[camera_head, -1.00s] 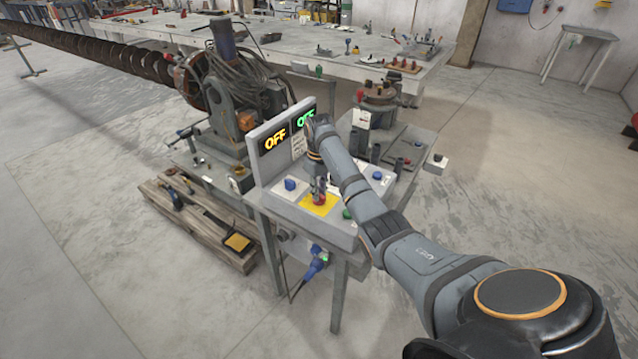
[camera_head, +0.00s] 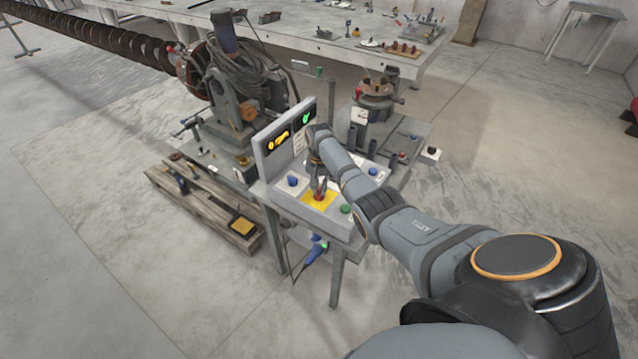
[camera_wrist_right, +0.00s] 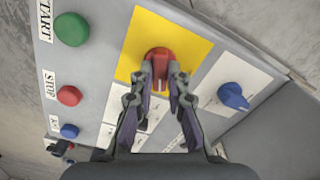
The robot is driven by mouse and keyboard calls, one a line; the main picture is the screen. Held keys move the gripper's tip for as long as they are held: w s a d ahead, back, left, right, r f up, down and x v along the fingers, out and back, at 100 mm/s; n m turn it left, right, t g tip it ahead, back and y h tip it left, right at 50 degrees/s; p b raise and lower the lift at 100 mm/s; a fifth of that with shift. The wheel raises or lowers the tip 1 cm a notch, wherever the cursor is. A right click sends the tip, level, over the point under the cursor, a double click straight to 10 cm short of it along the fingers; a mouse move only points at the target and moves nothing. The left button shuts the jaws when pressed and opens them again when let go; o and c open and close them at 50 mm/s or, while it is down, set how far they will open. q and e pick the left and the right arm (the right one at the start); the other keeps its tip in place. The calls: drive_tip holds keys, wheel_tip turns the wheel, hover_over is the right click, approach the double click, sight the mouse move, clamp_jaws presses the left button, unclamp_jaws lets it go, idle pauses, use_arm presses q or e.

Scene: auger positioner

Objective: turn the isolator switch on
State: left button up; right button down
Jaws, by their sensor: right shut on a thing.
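The isolator switch is a red knob on a yellow plate (camera_head: 322,200) on the sloped top of a grey control box. In the right wrist view the red knob (camera_wrist_right: 160,62) shows between the fingertips of my right gripper (camera_wrist_right: 160,75). That gripper is shut on the knob, coming down from above. In the head view the right gripper (camera_head: 319,190) stands over the yellow plate, and its fingers partly hide the knob. The display panel (camera_head: 284,138) behind shows an orange symbol at left and a green symbol at right. My left gripper is not in view.
A blue knob (camera_wrist_right: 233,96) sits beside the yellow plate. A green START button (camera_wrist_right: 71,29), a red STOP button (camera_wrist_right: 69,96) and a blue button (camera_wrist_right: 69,131) line the other side. A wooden pallet (camera_head: 205,205) lies on the floor left of the box.

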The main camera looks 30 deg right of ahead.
sight(319, 190)
drive_tip(key=shift+m+p, duration=0.85)
drive_tip(key=shift+m, duration=1.45)
drive_tip(key=c, duration=1.3)
unclamp_jaws()
wheel_tip(319, 190, up, 12)
